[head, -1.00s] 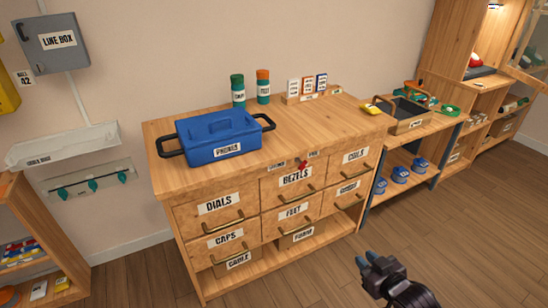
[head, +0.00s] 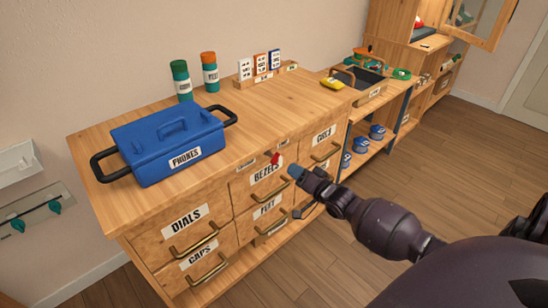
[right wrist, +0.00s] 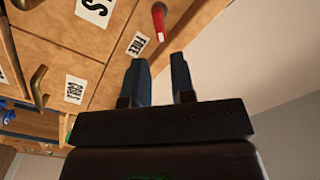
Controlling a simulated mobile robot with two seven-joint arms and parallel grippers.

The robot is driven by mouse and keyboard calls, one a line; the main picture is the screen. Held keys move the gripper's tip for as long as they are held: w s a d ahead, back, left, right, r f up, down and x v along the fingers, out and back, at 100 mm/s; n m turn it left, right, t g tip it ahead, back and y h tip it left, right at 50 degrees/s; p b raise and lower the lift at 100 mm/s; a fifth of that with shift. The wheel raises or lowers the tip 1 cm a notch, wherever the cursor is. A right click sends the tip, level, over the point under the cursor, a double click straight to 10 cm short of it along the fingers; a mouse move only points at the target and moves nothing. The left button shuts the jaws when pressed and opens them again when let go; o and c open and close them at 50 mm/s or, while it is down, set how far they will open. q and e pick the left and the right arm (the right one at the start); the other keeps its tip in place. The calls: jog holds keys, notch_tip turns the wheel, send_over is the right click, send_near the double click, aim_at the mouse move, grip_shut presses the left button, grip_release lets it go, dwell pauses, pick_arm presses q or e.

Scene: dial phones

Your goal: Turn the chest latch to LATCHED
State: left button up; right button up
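The chest latch is a small red lever (head: 275,158) on the front top rail of the wooden drawer chest (head: 262,110), above the BEZELS drawer. It also shows at the top of the right wrist view (right wrist: 159,22), beside a label reading FREE (right wrist: 137,43). Which mark the lever points to is too small to tell. My right gripper (head: 296,173) is just in front of the chest, to the right of and slightly below the lever, apart from it. In the right wrist view its two blue fingers (right wrist: 160,80) stand apart with nothing between them. My left gripper is not in view.
A blue PHONES box (head: 168,142) sits on the chest top at the left. Green and orange-capped canisters (head: 210,72) and small cards (head: 261,64) stand at the back. Drawer handles (head: 194,243) stick out from the front. Open floor lies to the right.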

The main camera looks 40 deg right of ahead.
aim_at(277, 155)
jog(key=shift+w+a+b, duration=0.2)
jog(key=shift+w+b, duration=0.25)
jog(key=shift+w, duration=1.85)
jog(key=shift+w+a+b, duration=0.15)
jog(key=shift+w+b, duration=0.3)
jog(key=shift+w, duration=1.8)
grip_shut()
